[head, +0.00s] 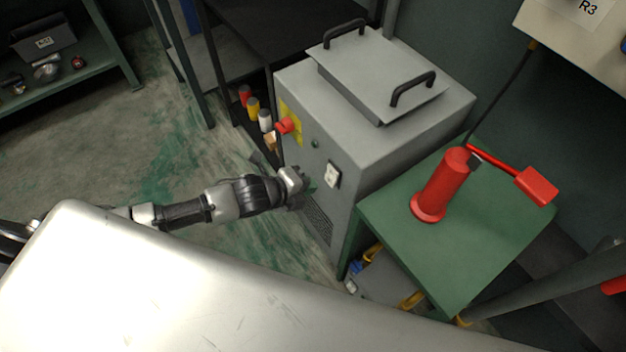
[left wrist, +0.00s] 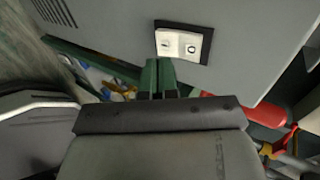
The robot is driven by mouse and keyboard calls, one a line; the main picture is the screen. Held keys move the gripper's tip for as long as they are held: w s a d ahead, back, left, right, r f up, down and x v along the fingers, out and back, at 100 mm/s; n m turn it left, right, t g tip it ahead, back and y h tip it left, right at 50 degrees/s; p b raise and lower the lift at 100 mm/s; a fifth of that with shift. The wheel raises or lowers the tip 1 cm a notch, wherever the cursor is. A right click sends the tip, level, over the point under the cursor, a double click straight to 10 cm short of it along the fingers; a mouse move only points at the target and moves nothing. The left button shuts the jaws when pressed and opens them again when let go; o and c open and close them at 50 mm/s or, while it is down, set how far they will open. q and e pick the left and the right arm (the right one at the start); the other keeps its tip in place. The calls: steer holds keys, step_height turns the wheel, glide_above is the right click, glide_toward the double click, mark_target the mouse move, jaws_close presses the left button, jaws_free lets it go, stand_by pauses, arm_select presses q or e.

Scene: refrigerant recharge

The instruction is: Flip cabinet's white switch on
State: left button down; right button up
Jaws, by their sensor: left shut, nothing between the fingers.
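The grey cabinet (head: 345,125) stands at the middle of the head view. Its white switch (head: 333,175) sits in a black frame on the front face. In the left wrist view the white switch (left wrist: 179,44) shows large, with a "0" mark at its right and a short mark at its left. My left gripper (head: 308,186) is shut and empty, close to the cabinet front, just left of and slightly below the switch. In the wrist view its green fingertips (left wrist: 158,66) lie just below the switch; contact cannot be told. My right gripper is not in view.
A red emergency button (head: 284,125) on a yellow plate sits on the same cabinet face. A green table (head: 480,215) with a red cylinder (head: 441,186) stands right of the cabinet. Coloured bottles (head: 254,108) stand on a dark shelf behind. Floor left of my arm is clear.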

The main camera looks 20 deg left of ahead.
arm_select(q)
steer(key=v, duration=1)
steer(key=shift+r, duration=0.25)
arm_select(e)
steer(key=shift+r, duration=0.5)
arm_select(q)
steer(key=shift+d, duration=0.1)
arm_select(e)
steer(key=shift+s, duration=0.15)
arm_select(q)
steer(key=b, duration=0.1)
steer(key=f+b, duration=0.1)
steer(key=b, duration=0.1)
steer(key=shift+s+f, duration=0.2)
steer(key=shift+f, duration=0.05)
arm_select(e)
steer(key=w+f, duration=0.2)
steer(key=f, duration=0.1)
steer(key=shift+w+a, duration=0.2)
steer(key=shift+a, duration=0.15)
